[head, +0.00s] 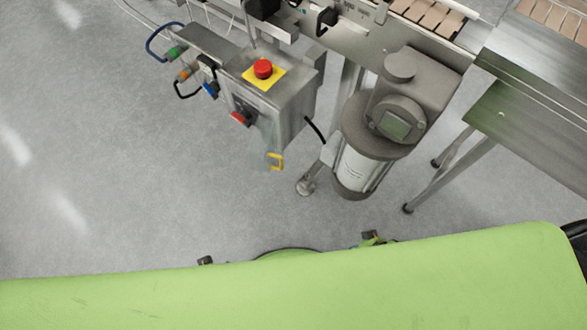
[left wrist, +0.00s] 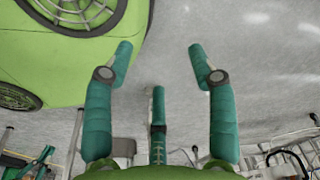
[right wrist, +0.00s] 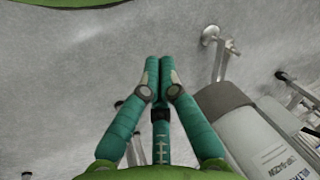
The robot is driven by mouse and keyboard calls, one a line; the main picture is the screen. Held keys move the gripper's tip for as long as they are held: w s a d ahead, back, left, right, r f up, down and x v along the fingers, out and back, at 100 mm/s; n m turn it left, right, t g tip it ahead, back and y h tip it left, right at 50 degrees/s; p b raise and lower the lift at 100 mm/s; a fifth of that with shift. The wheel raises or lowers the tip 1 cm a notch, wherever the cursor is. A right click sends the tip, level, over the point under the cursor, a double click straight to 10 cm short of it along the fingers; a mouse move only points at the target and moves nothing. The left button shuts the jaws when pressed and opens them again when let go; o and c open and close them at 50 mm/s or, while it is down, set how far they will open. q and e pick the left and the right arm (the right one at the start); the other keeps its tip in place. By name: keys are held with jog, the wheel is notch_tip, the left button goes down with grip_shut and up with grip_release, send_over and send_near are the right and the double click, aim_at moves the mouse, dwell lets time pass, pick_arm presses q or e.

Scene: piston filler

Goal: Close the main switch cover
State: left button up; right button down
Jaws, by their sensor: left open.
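In the head view, the grey control box (head: 285,100) carries a red main switch (head: 240,119) on its front face. A clear main switch cover (head: 268,138) stands swung out from this face, to the right of the switch, with a yellow tab (head: 275,161) at its outer end. The switch is uncovered. Neither gripper shows in the head view. In the left wrist view, my left gripper (left wrist: 160,52) is open and empty above the floor. In the right wrist view, my right gripper (right wrist: 158,72) has its fingertips together with nothing visible between them.
A red emergency stop button (head: 263,69) on a yellow plate tops the box. A round motor unit (head: 362,155) stands right of it, and its cylinder (right wrist: 262,140) is close to my right gripper. A steel table (head: 520,115) stands further right. Floor left of the box is clear.

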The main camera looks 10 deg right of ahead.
jog(key=w+a+r+m+t+y+b, duration=0.1)
jog(key=w+a+m+t+y+b, duration=0.15)
jog(key=w+b, duration=0.45)
jog(key=w+a+r+t+y+b, duration=0.1)
jog(key=w+a+r+y+b, duration=0.1)
jog(key=w+r+y, duration=0.3)
jog(key=w+a+r+t+y+b, duration=0.1)
jog(key=w+a+r+y+b, duration=0.15)
jog(key=r, duration=0.45)
jog(key=w+a+r+t+y+b, duration=0.1)
jog(key=w+r+t+y+b, duration=0.15)
jog(key=r, duration=0.45)
send_near(271, 147)
notch_tip(271, 147, down, 2)
jog(key=w+a, duration=0.2)
pick_arm(q)
jog(key=w+d+r+t, duration=0.1)
jog(key=w+r, duration=0.3)
jog(key=w, duration=0.4)
jog(key=shift+w+r+p, duration=0.15)
jog(key=shift+w+p, duration=0.1)
jog(key=shift+p, duration=0.05)
pick_arm(e)
jog(key=shift+s+a+f+g, duration=0.15)
jog(key=shift+s+g, duration=0.1)
jog(key=shift+g, duration=0.15)
pick_arm(q)
jog(key=shift+d, duration=0.1)
pick_arm(e)
jog(key=shift+h, duration=0.25)
